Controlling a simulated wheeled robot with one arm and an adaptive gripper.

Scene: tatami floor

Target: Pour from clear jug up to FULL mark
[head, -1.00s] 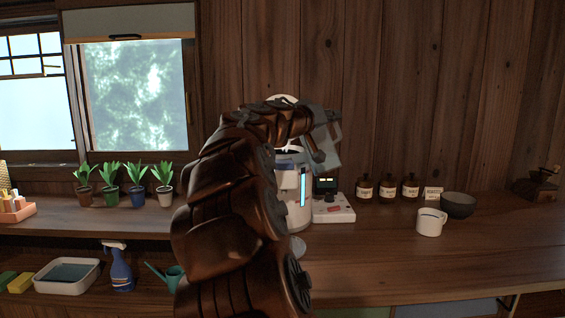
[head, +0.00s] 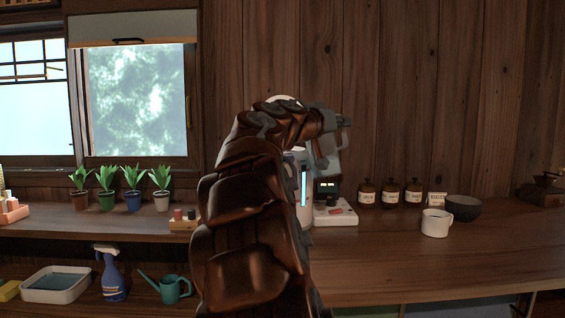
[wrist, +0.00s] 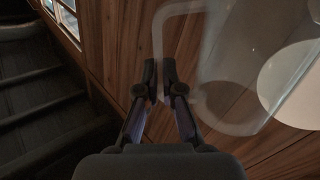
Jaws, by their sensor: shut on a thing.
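The clear jug (head: 328,163) hangs in the air beside the upper part of a white machine (head: 303,212) on the counter. The machine has a lit blue level strip (head: 304,186); a FULL mark cannot be read. My gripper (wrist: 160,80) is shut on the jug's handle, with the clear jug body (wrist: 232,65) to its right in the wrist view. A white round surface (wrist: 290,85) shows through and beyond the jug. My arm hides much of the machine in the head view. The liquid level in the jug cannot be made out.
Potted plants (head: 133,190) line the left. The counter's right front is clear.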

